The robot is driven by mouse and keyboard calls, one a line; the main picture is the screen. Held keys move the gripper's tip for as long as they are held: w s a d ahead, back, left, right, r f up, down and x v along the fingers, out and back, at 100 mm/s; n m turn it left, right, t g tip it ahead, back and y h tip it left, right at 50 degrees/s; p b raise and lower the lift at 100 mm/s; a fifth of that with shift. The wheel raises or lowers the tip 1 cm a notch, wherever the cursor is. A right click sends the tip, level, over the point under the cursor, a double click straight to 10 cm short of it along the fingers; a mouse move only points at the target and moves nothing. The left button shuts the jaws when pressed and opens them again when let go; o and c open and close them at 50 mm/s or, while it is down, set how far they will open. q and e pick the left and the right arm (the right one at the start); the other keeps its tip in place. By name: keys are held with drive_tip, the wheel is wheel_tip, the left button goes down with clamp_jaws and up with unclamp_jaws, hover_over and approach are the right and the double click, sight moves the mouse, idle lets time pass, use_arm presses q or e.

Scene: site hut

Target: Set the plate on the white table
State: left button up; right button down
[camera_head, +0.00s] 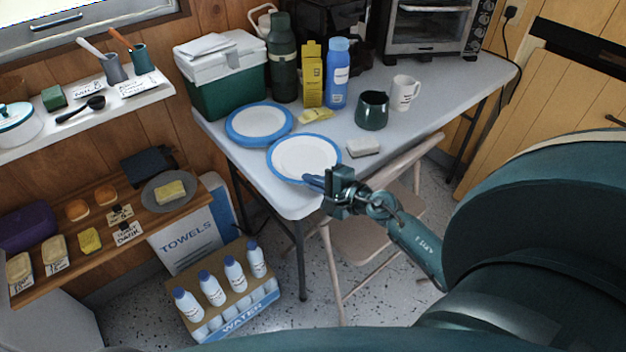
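A white plate with a blue rim (303,157) is level at the front left of the white table (300,207), near its front edge. My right gripper (314,183) is at the plate's near rim, with its fingers close together and looking shut on it. Whether the plate's underside touches the table is hidden. A second blue-rimmed plate (258,122) lies on the table just behind and to the left, its near edge close to the first plate. My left gripper is not in view.
A sponge (363,147), dark mug (372,110), white mug (404,93), blue bottle (338,73) and yellow box (312,76) stand around the plates. A cooler (221,75) is at the back left. A folding chair (372,237) stands at the table's front. The table's right side has free room.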

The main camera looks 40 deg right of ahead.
drive_tip(key=shift+f, duration=0.4)
drive_tip(key=shift+s+f+b, duration=0.1)
drive_tip(key=shift+f+b, duration=0.55)
drive_tip(key=shift+b, duration=0.2)
